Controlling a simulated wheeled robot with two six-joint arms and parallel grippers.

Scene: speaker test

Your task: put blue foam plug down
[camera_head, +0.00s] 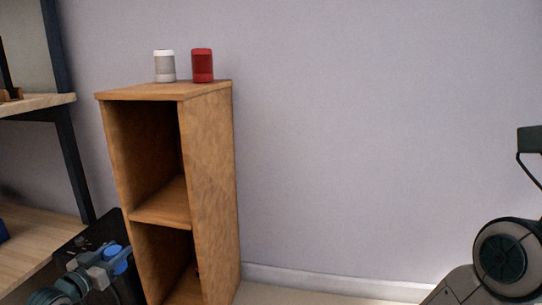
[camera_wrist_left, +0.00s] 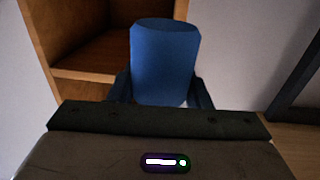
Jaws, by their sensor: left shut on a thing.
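The blue foam plug (camera_head: 112,251) is in the jaws of my left gripper (camera_head: 118,260), low at the left of the head view. In the left wrist view the plug (camera_wrist_left: 165,62) is a blue cylinder held between the two dark fingers, its lower end hidden by the gripper body. My left gripper (camera_wrist_left: 162,92) is shut on it. In the head view the gripper is in front of the lower left side of a wooden shelf unit (camera_head: 210,170). My right gripper is not in view; only parts of my right arm show at the right edge.
A white can-shaped speaker (camera_head: 164,66) and a red one (camera_head: 202,66) stand on top of the shelf unit. Its open compartments look empty where visible. A dark-framed rack with wooden shelves (camera_head: 35,245) is at the left. A dark surface (camera_head: 66,256) lies behind my left gripper.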

